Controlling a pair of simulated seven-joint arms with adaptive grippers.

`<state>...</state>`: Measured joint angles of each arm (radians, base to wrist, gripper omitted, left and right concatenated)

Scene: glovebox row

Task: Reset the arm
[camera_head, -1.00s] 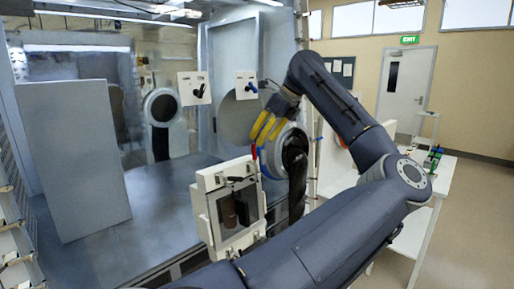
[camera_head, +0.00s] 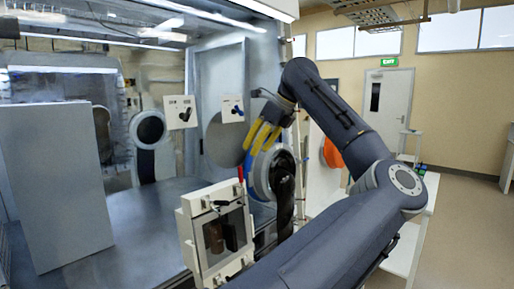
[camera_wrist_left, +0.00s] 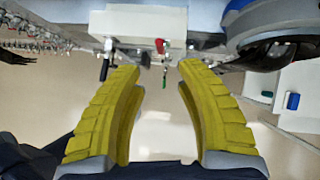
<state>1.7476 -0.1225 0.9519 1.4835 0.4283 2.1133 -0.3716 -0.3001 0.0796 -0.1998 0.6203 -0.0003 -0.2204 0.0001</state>
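My left gripper (camera_head: 262,138), with yellow fingers, hangs in front of the glovebox at the end of my dark grey arm, which is bent at the elbow. In the left wrist view the two fingers of this gripper (camera_wrist_left: 160,72) are wide apart with nothing between them. The fingers are near a round glove port with a blue rim (camera_head: 259,183) and a black glove (camera_head: 284,190). I cannot tell whether they touch it. My right gripper is not in view.
A white windowed box (camera_head: 186,240) sticks out below the gripper, with a red handle (camera_head: 241,173) nearby. Panels with a black handle (camera_head: 184,113) and a blue handle (camera_head: 236,110) are behind. A white table is at the right; open floor (camera_head: 465,225) lies beyond it.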

